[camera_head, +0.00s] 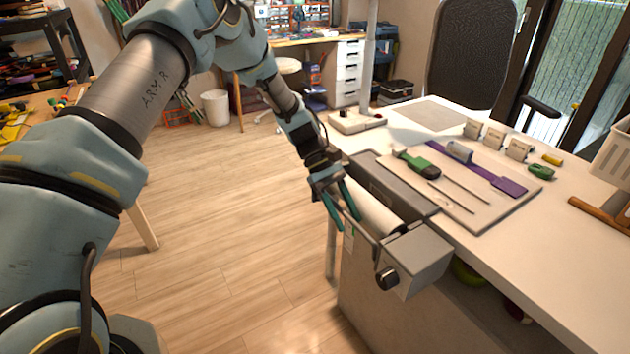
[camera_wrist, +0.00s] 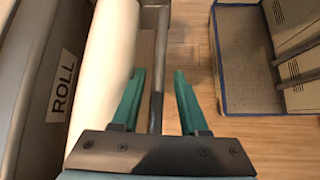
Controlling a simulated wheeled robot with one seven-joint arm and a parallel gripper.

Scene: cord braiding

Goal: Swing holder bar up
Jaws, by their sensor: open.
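The holder bar (camera_wrist: 158,70) is a thin grey rod running lengthwise beside the white roll (camera_wrist: 104,70) in the wrist view. In the head view the bar (camera_head: 363,229) lies along the outer side of the roll (camera_head: 372,209), at the table's front edge, with its end near a dark knob (camera_head: 388,278) on the grey holder (camera_head: 418,258). My gripper (camera_head: 340,197) has teal fingers and is at the bar. In the wrist view my open gripper (camera_wrist: 159,75) has one finger on each side of the bar, which is closer to the left finger. Contact is unclear.
The white table (camera_head: 480,280) carries a board (camera_head: 492,215) with a green-handled tool (camera_head: 416,162) and a purple strip (camera_head: 508,187), right of the holder. Below and left of the gripper is open wooden floor (camera_head: 240,270). A lamp base (camera_head: 352,122) stands behind.

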